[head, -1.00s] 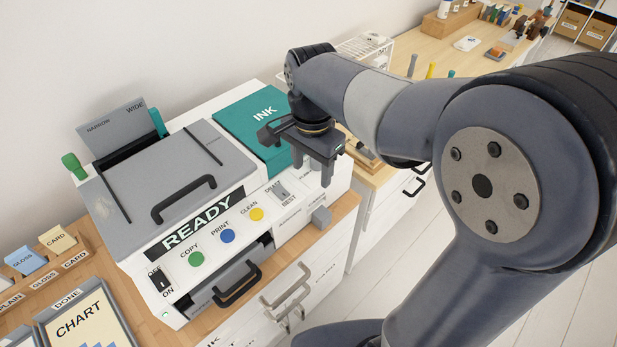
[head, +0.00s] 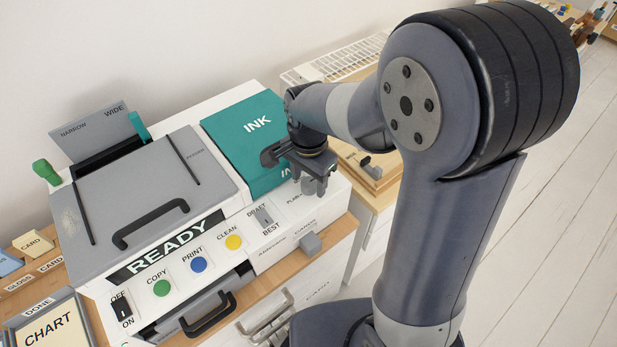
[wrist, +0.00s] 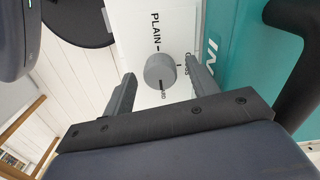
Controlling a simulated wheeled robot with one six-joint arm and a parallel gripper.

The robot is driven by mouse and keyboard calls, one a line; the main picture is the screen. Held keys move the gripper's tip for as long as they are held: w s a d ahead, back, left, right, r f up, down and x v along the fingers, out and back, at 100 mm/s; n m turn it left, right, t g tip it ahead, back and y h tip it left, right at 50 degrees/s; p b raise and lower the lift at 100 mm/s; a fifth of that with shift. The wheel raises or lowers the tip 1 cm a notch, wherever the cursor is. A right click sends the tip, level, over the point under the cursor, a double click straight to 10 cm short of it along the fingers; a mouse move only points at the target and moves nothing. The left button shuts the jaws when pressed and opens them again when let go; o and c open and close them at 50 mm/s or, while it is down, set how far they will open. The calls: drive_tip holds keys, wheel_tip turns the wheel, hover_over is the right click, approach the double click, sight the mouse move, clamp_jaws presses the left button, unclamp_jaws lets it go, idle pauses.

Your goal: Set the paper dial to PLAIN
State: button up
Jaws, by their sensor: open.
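The paper dial (wrist: 160,69) is a round grey knob on the white panel, seen nearly face-on in the wrist view. The word PLAIN (wrist: 155,27) is above it, GLOSS (wrist: 188,62) to its right and CARD (wrist: 163,94) below. A dark line on the dial's lower edge lies toward CARD. My gripper (wrist: 160,76) is open, with one finger on each side of the dial and gaps visible; its depth relative to the dial is hard to tell. In the head view my gripper (head: 315,186) is over the printer's right end and hides the dial.
The teal INK cover (head: 250,140) lies just left of my gripper. The DRAFT/BEST switch (head: 264,217) and the yellow CLEAN button (head: 233,242) are on the same front panel. A wooden tray (head: 372,165) lies to the right. White floor is clear beyond.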

drive_tip(key=c, duration=1)
